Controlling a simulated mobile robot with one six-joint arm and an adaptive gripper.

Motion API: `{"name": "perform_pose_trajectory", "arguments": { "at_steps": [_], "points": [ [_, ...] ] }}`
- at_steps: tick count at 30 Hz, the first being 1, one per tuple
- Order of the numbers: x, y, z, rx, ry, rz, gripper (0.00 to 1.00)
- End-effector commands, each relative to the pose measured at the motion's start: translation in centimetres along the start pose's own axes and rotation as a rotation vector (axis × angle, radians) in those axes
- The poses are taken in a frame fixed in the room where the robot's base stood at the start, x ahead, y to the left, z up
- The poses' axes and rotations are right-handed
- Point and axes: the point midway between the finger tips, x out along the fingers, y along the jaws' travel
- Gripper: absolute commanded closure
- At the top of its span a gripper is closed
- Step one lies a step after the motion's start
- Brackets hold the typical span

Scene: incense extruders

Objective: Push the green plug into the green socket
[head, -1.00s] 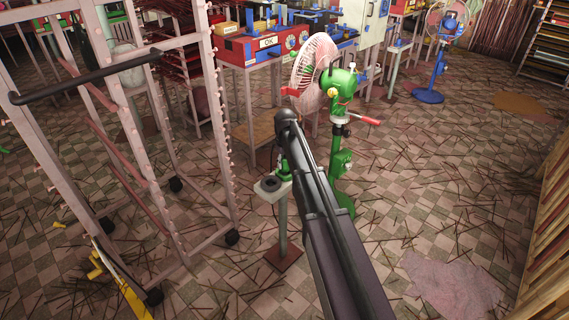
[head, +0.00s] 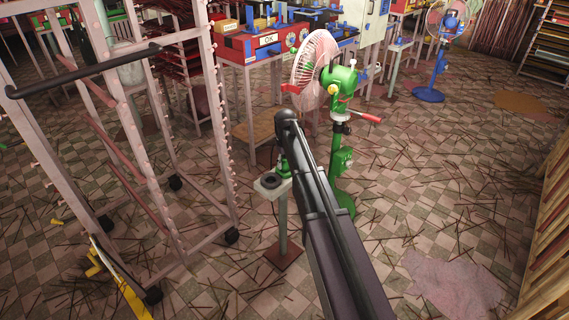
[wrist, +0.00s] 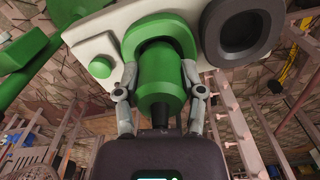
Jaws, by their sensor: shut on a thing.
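The green plug (wrist: 160,85) is a thick green cylinder with a dark cable end, between the two grey fingers of my gripper (wrist: 159,73) in the wrist view. My gripper is shut on it. The plug's far end meets the opening of the green socket (wrist: 131,40), a green collar on a pale plate. The plug looks lined up with the collar and its end is inside the rim; how deep I cannot tell. In the head view my arm hides the gripper and most of the plug; some green (head: 284,167) shows beside it.
The pale plate (head: 261,186) tops a thin post and also carries a black round socket (wrist: 240,32) and a green button (wrist: 101,67). A green fan (head: 340,80) stands close behind. A metal rack (head: 222,130) stands to the left. Sticks litter the floor.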

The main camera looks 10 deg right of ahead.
Motion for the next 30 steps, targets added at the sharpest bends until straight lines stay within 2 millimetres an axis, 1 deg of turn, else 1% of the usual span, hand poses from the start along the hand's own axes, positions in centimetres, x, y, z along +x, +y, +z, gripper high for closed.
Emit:
{"name": "perform_pose_trajectory", "arguments": {
  "at_steps": [18,19,22,23,30],
  "points": [
    [0.95,0.04,0.02,0.001,0.000,0.000,0.96],
    [0.87,0.04,0.03,0.001,0.000,0.000,0.40],
    [0.85,0.05,0.02,0.001,0.000,0.000,0.10],
    [0.85,0.05,0.02,0.001,0.000,0.000,0.09],
    [0.84,0.07,0.03,0.001,0.000,0.000,0.09]
  ]
}}
